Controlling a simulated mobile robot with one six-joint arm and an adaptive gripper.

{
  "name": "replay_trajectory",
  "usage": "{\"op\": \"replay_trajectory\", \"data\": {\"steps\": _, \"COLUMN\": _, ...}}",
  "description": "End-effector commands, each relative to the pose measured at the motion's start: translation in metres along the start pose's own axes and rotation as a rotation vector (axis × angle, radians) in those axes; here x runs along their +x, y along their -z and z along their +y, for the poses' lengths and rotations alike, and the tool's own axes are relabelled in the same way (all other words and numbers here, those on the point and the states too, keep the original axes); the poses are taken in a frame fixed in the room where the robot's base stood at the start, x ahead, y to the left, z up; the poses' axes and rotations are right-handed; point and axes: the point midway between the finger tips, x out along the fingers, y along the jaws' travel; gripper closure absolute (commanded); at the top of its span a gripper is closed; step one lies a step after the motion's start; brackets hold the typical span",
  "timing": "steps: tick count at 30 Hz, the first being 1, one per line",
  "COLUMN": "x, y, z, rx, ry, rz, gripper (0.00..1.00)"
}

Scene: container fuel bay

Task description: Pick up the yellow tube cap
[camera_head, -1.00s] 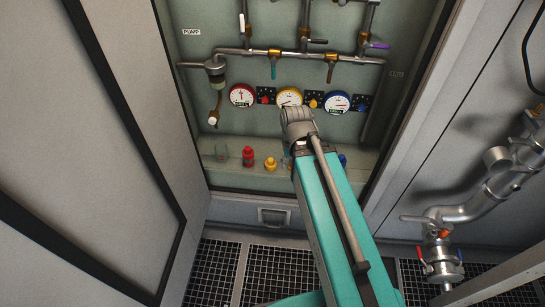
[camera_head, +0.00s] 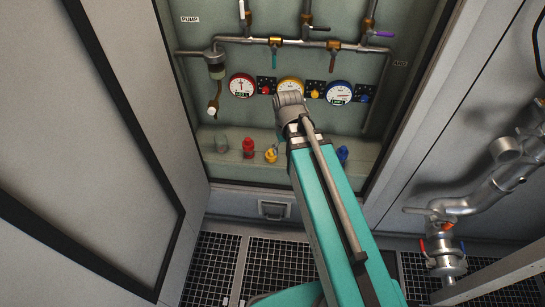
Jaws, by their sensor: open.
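The yellow tube cap (camera_head: 271,155) stands on the pale ledge (camera_head: 232,166) below the gauges, to the right of a red cap (camera_head: 248,148). My arm's grey wrist (camera_head: 291,106) is above and to the right of the yellow cap in the picture. My gripper is mostly hidden behind the wrist and arm. A small dark part, perhaps a fingertip (camera_head: 277,149), shows at the cap's upper right edge. I cannot tell whether it touches the cap. Nothing is seen held.
A grey-green cap (camera_head: 221,145) stands left of the red one, and a blue cap (camera_head: 342,154) right of my arm. Red (camera_head: 242,85), yellow (camera_head: 290,87) and blue (camera_head: 339,92) gauges and pipes (camera_head: 300,43) fill the back wall. A cabinet door (camera_head: 90,130) bounds the left.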

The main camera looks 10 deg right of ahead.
Motion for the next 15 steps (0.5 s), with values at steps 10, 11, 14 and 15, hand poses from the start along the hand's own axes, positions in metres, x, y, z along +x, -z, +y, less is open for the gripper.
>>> {"op": "replay_trajectory", "data": {"steps": 10, "x": 0.074, "y": 0.098, "z": 0.016, "rx": -0.381, "ry": 0.0, "rz": 0.0, "gripper": 0.19}}
{"op": "replay_trajectory", "data": {"steps": 11, "x": 0.079, "y": 0.106, "z": 0.017, "rx": -0.418, "ry": 0.0, "rz": 0.0, "gripper": 0.19}}
{"op": "replay_trajectory", "data": {"steps": 14, "x": 0.099, "y": 0.134, "z": 0.021, "rx": -0.537, "ry": 0.0, "rz": 0.0, "gripper": 0.19}}
{"op": "replay_trajectory", "data": {"steps": 15, "x": 0.106, "y": 0.145, "z": 0.023, "rx": -0.586, "ry": 0.0, "rz": 0.0, "gripper": 0.19}}
